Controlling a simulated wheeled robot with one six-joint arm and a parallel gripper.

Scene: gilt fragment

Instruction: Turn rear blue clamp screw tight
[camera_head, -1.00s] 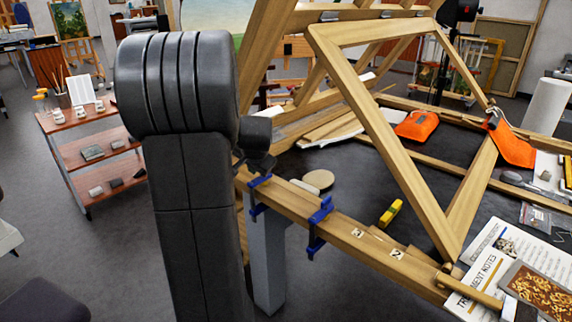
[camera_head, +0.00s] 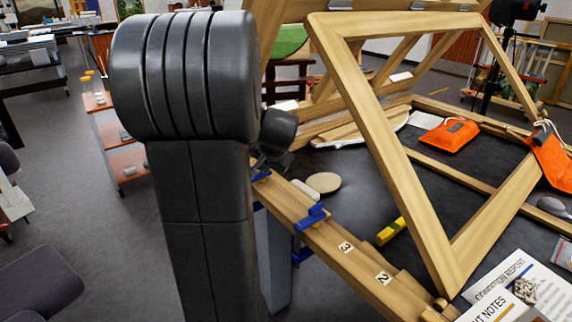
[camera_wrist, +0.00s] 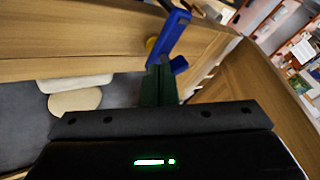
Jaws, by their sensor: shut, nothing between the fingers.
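Two blue clamps sit on the front wooden rail (camera_head: 365,270) in the head view. The nearer one (camera_head: 311,218) is in plain view; the rear one (camera_head: 262,176) is partly hidden by my arm. My gripper (camera_head: 268,163) is beside the rear clamp. In the wrist view a blue clamp bar (camera_wrist: 170,36), with a small blue part at its lower right, stands just beyond the fingertips. My dark green fingers (camera_wrist: 160,84) are together, with nothing seen between them. They look very close to the blue clamp; I cannot tell whether they touch it.
A sloping wooden frame (camera_head: 375,125) rises just right of my arm. A round beige disc (camera_head: 324,182) lies behind the rail. A yellow tool (camera_head: 391,231) and an orange pouch (camera_head: 449,136) lie on the dark tabletop. Open floor (camera_head: 70,205) is at left.

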